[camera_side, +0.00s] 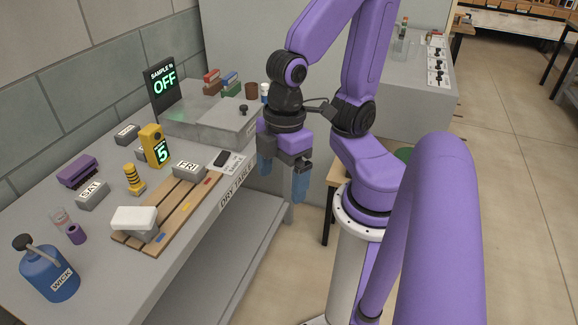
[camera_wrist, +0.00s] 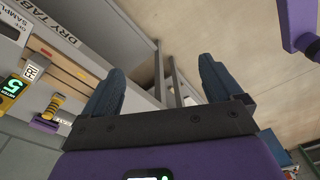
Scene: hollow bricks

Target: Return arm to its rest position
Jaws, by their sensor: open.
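My gripper (camera_side: 283,180) hangs pointing down beyond the right edge of the dry table, off the tabletop. Its two blue fingers are apart with nothing between them. In the wrist view the open fingers of my gripper (camera_wrist: 160,92) show against the floor and table legs. My purple arm is bent above its white base column.
The dry table (camera_side: 110,172) holds a slatted wooden rack (camera_side: 180,208) with a white block (camera_side: 134,218) and a FRI brick (camera_side: 188,170). A SAT brick (camera_side: 92,195), yellow meter (camera_side: 153,146) and blue WICK bottle (camera_side: 48,272) stand nearby. A grey counter (camera_side: 415,85) stands behind.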

